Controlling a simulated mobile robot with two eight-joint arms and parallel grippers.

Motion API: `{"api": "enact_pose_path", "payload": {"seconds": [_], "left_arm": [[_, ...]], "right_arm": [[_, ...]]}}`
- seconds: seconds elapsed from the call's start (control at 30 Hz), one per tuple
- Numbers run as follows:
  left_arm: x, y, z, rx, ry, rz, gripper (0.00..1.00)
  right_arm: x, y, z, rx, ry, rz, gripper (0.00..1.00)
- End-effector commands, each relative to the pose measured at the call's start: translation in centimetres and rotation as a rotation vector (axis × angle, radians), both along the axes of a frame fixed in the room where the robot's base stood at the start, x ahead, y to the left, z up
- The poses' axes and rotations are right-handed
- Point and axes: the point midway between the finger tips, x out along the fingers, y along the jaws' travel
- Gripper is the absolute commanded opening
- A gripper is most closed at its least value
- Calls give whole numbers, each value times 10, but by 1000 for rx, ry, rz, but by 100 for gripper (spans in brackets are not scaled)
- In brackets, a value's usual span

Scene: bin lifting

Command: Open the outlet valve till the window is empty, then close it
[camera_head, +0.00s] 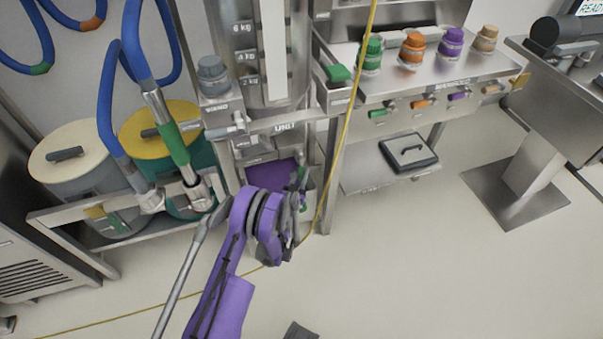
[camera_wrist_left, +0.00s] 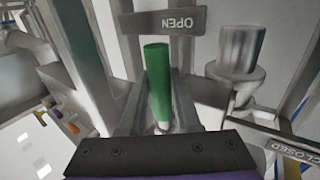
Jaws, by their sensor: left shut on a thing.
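The outlet valve's green handle (camera_wrist_left: 157,82) stands in front of my left gripper in the left wrist view, below an OPEN label (camera_wrist_left: 170,21). A CLOSED label (camera_wrist_left: 298,155) is at the lower right. My left gripper (camera_head: 296,205), on the purple arm, is low in front of the unit in the head view. It is shut on the green handle; its fingers partly hide the valve. The window (camera_head: 273,50), with kg marks beside it, is above the valve. I cannot clearly tell its fill level.
Two lidded drums, one cream (camera_head: 72,150) and one yellow (camera_head: 160,128), stand on the left with blue hoses. A steel bench (camera_head: 445,85) with capped containers is at the right. A yellow cord (camera_head: 346,115) crosses the view. Floor at lower right is clear.

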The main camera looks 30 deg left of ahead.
Motion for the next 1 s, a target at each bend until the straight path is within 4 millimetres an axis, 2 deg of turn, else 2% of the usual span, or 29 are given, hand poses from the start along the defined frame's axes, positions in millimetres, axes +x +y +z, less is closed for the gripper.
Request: {"api": "enact_pose_path", "payload": {"seconds": [0.03,0.1,1.0], "left_arm": [[0,0,0,0,0,0,10],[0,0,0,0,0,0,0],[1,0,1,0,-1,0,0]], "right_arm": [[0,0,0,0,0,0,77],[0,0,0,0,0,0,77],[0,0,0,0,0,0,77]]}}
